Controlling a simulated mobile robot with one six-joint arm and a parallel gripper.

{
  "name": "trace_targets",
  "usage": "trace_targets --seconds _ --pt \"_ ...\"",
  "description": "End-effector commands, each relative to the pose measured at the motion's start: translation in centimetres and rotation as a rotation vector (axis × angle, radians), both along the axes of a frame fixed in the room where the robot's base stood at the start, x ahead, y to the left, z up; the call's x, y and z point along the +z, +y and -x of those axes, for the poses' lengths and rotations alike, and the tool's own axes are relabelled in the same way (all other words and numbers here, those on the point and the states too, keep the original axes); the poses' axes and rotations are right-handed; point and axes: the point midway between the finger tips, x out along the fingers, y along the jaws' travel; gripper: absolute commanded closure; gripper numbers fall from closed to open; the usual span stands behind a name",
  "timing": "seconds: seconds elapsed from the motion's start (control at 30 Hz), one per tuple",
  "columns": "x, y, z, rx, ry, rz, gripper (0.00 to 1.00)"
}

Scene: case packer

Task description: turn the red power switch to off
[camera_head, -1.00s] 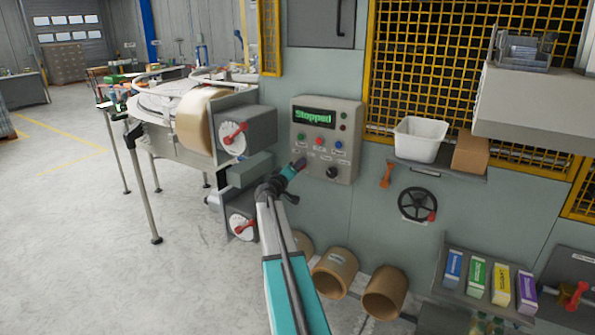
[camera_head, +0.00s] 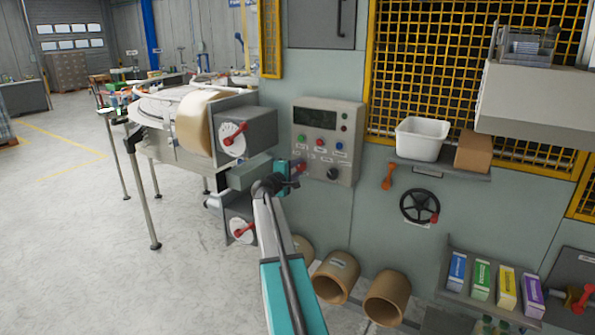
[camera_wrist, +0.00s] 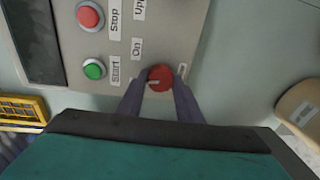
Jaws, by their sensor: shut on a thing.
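The red power switch (camera_wrist: 160,77) is a round red knob near the edge of the grey control panel (camera_wrist: 170,30) in the wrist view. A pale mark shows on the knob's left side. An "On" label (camera_wrist: 136,48) is at its upper left; a small label at its right is partly hidden. My gripper (camera_wrist: 160,88) is shut on the knob, one dark finger on each side. The panel's display (camera_head: 316,118) is dark.
Green and red buttons (camera_wrist: 90,15) sit close to the switch in the wrist view. A black knob (camera_head: 333,173) is right of my gripper. A handwheel (camera_head: 419,206) and a white bin (camera_head: 421,139) are farther right. Cardboard tubes (camera_head: 387,297) lie below.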

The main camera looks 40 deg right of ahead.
Motion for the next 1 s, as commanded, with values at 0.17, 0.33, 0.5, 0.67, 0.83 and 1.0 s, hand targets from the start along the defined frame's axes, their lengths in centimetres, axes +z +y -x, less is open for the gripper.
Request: trace_targets --seconds 0.17,0.33,0.5,0.67,0.83,1.0 --pt "-0.26 0.12 -0.08 -0.001 0.134 0.029 0.9" --pt "-0.29 0.16 -0.12 0.001 0.265 0.06 0.9" --pt "-0.33 0.18 -0.15 0.0 0.38 0.089 0.9" --pt "-0.39 0.2 -0.14 0.0 0.46 0.108 0.9" --pt "-0.44 0.2 -0.14 0.001 0.507 0.12 0.9" --pt "-0.48 0.21 -0.13 0.002 0.523 0.124 0.9"
